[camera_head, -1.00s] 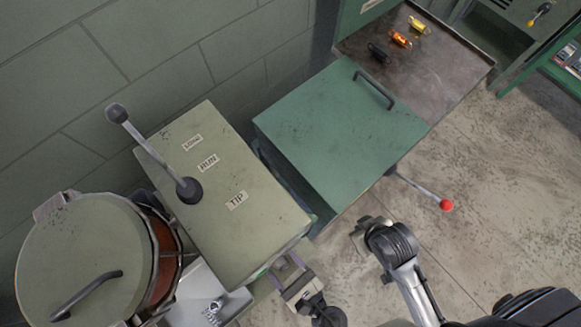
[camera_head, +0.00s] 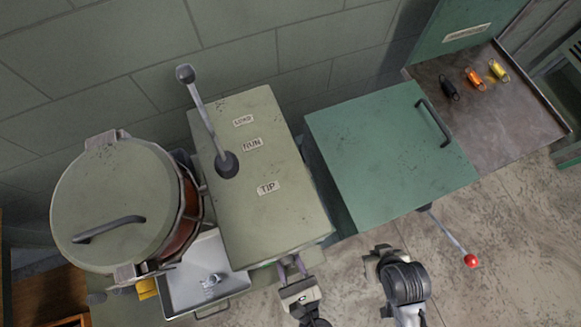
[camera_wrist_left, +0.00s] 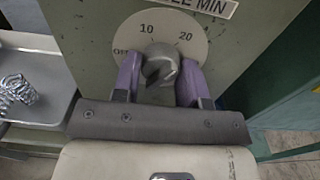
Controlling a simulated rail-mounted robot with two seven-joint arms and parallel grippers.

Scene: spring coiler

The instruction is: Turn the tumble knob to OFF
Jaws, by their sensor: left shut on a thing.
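The grey tumble knob (camera_wrist_left: 160,66) sits on a round pale dial (camera_wrist_left: 190,52) on the front of the green-grey lever box (camera_head: 262,205). In the left wrist view the dial reads OFF at left, 10 near the top and 20 at right. My left gripper (camera_wrist_left: 160,82) has its two purple fingers on either side of the knob, shut on it. Which mark the knob points to is unclear. In the head view my left gripper (camera_head: 291,270) is at the box's front edge, where the knob is hidden. My right gripper (camera_head: 376,260) hangs to the right, its fingers unclear.
A lidded drum (camera_head: 120,200) and a metal tray (camera_head: 175,292) stand left of the box. The box's lever (camera_head: 203,115) rises from its top. A green cabinet (camera_head: 385,150) and a red-tipped lever (camera_head: 470,260) are at right. Several coils lie on a dark shelf (camera_head: 510,125).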

